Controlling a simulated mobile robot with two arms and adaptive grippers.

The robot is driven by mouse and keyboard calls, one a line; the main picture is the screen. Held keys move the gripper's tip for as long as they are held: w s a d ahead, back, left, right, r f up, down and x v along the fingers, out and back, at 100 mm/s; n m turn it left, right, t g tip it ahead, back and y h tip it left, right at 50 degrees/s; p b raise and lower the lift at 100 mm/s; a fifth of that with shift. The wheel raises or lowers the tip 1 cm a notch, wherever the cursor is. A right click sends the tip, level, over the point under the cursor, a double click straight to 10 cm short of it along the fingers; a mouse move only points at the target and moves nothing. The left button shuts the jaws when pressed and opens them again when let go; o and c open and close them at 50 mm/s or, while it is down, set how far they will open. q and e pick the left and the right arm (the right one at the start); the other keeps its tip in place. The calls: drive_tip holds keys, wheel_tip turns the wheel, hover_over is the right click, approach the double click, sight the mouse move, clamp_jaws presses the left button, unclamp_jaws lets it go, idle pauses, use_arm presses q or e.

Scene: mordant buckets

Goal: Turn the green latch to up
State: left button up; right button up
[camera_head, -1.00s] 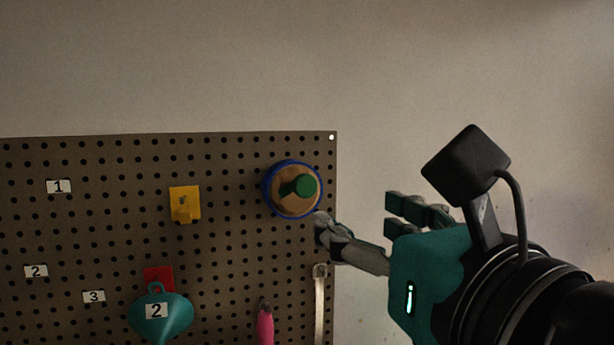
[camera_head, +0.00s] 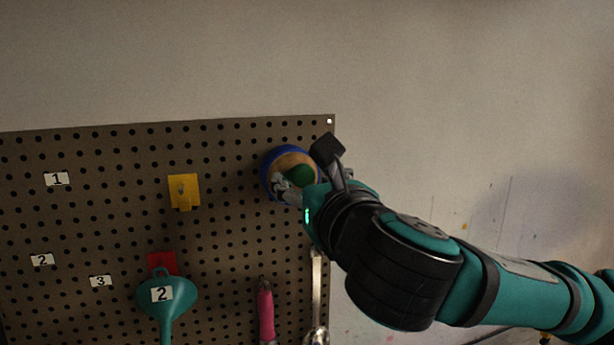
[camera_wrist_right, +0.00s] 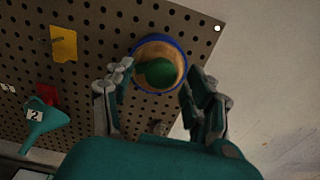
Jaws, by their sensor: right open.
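The green latch (camera_head: 302,174) sits on a round wooden disc with a blue rim (camera_head: 268,163), near the top right corner of the pegboard. In the head view my right gripper (camera_head: 288,188) is at the latch and partly hides it and the disc. In the right wrist view the green latch (camera_wrist_right: 158,72) shows between the two spread fingers of my right gripper (camera_wrist_right: 160,95), which is open. I cannot tell whether a finger touches the latch. My left gripper is not in view.
The pegboard (camera_head: 100,220) carries a yellow hook (camera_head: 184,190), a red hook (camera_head: 162,262), a teal funnel (camera_head: 166,293), a pink-handled tool (camera_head: 266,312) and a metal spoon (camera_head: 317,300). White number tags are on the left. The wall right of the board is bare.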

drive_tip(key=shift+s, duration=0.1)
drive_tip(key=c, duration=0.3)
clamp_jaws()
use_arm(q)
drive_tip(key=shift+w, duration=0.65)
